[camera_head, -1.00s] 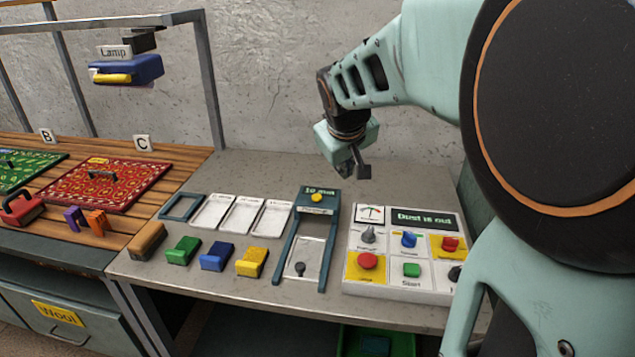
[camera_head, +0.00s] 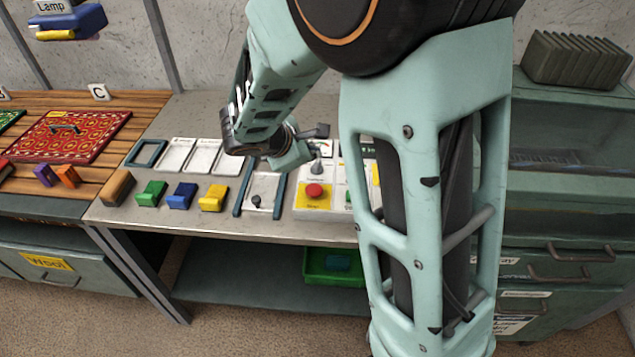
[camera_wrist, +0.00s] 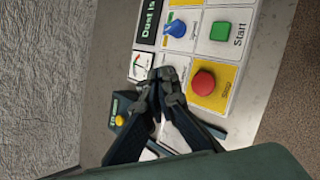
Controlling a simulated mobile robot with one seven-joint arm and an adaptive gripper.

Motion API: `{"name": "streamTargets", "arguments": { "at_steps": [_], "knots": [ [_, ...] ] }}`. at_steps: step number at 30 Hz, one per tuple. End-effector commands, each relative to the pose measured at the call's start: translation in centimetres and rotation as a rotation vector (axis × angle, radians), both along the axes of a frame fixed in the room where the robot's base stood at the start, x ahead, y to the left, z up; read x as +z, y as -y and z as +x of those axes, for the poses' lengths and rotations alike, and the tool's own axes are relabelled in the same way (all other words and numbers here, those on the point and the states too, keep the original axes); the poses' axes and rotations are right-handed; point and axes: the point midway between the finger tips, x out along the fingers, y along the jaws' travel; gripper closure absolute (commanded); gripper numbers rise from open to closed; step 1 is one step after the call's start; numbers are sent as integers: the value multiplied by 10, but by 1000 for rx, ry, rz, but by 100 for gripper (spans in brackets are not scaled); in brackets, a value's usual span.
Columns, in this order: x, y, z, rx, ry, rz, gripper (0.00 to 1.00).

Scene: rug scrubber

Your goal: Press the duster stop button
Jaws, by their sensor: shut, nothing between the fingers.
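The white control panel (camera_head: 327,206) lies on the bench, partly hidden behind my arm. A round red button on a yellow square (camera_head: 315,191) is at its lower left. It also shows in the wrist view, as a red button (camera_wrist: 204,82) beside the green Start button (camera_wrist: 220,31). My gripper (camera_wrist: 168,76) is shut and empty, over the panel near the gauge (camera_wrist: 140,66), to the left of the red button in the wrist view. In the head view my gripper (camera_head: 318,131) is above the panel's upper left part.
A blue knob (camera_wrist: 175,29) stands near the green button. The blue-framed fixture (camera_head: 281,193) lies left of the panel. Green, blue and yellow blocks (camera_head: 213,198) sit farther left. A green crate (camera_head: 318,279) is under the bench.

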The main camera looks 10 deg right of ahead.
Motion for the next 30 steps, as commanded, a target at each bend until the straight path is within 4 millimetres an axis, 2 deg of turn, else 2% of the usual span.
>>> {"name": "streamTargets", "arguments": {
  "at_steps": [8,14,30],
  "knots": [
    [-1,0,0,-3,1,2,100],
    [-10,0,0,-3,1,2,100],
    [-79,1,0,-4,1,1,100]
  ]
}}
